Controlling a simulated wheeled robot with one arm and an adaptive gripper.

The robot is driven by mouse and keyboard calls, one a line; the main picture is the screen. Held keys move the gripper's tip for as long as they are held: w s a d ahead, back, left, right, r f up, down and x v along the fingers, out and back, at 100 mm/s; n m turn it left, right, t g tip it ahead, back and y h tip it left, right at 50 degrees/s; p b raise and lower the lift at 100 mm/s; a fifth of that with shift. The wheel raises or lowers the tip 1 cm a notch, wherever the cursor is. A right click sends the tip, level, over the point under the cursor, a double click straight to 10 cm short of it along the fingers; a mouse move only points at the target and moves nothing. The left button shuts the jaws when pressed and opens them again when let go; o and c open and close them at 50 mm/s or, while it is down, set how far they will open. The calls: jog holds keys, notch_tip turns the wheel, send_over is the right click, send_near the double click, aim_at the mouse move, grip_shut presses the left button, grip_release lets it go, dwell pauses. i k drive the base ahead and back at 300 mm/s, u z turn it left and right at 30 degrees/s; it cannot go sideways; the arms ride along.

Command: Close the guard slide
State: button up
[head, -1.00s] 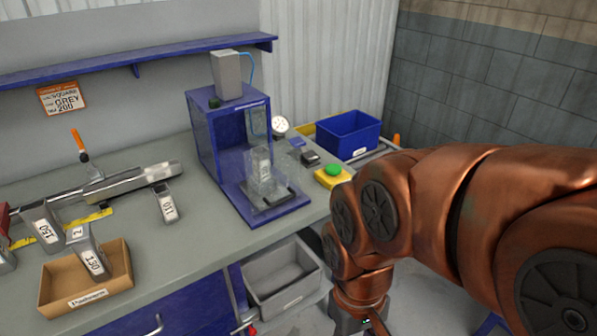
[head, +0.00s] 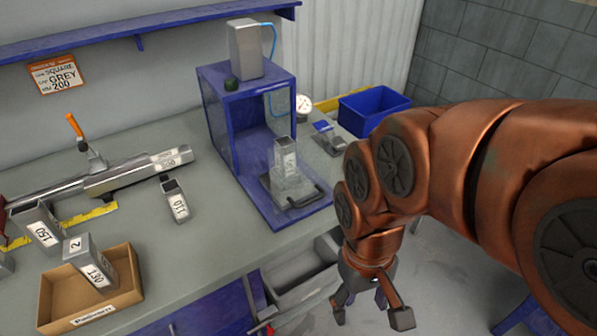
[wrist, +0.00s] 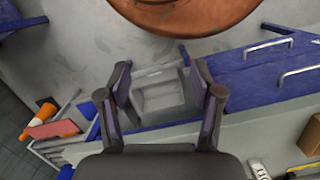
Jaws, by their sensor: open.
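The blue guard housing (head: 213,118) stands on the bench with its front open. A flat grey slide plate (head: 270,192) with a dark handle (head: 303,201) lies out on its blue base in front of the opening; I take this for the guard slide. A grey square tube (head: 286,155) stands upright in a clear fixture on it. My gripper (head: 371,312) is open and empty, low in front of the bench, right of and below the slide, not touching it. In the wrist view my open gripper (wrist: 153,60) hangs above a grey bin (wrist: 158,97).
A cardboard box (head: 132,293) with a tube marked 130 stands at front left. A tube marked 110 (head: 176,205) and a long metal clamp rail (head: 130,180) lie further back. A blue bin (head: 372,105) and a dial gauge (head: 303,103) are right of the housing.

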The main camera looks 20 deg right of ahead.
aim_at(297, 185)
jog(key=k, duration=1.2)
jog(key=u, duration=0.6)
jog(key=i, duration=0.4)
jog(key=u, duration=0.05)
